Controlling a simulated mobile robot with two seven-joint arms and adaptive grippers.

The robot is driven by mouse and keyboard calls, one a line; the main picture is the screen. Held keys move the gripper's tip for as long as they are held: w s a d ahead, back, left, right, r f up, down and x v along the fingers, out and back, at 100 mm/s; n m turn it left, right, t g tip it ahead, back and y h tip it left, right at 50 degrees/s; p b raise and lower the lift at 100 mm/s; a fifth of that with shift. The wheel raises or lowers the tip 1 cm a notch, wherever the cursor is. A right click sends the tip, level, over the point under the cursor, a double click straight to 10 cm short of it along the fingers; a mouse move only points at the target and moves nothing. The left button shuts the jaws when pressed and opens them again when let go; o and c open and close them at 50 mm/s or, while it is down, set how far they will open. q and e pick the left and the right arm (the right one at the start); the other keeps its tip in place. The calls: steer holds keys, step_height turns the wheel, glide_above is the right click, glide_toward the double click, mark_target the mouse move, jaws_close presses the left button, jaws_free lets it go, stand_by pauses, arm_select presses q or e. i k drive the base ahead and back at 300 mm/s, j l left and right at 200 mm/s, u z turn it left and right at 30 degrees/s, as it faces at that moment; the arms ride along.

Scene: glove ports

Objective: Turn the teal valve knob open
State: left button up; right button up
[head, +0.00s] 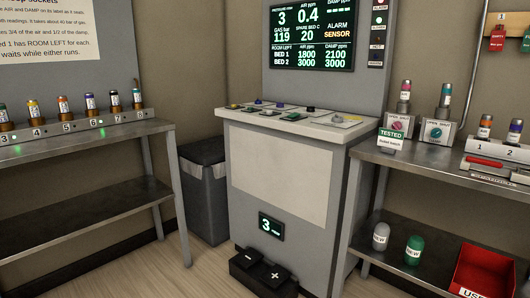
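The teal valve knob (436,131) is on the front of a small grey box on the right-hand metal table. Small "OPEN SHUT" lettering is above it, but the knob's pointing direction is too small to tell. A cartridge with a green band (444,95) stands upright on top of that box. Neither of my grippers is in view.
A pink knob (396,126) on a similar box is just left, with a "TESTED" sign (391,137) in front. A numbered rack (497,154) is to the right. The grey console (280,175) stands left of the right table (420,158). A red bin (485,272) is on the lower shelf.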

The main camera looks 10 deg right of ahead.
mark_target(436, 134)
steer(key=z, duration=1.3)
steer(key=j+z, duration=0.4)
steer(key=j, duration=0.8)
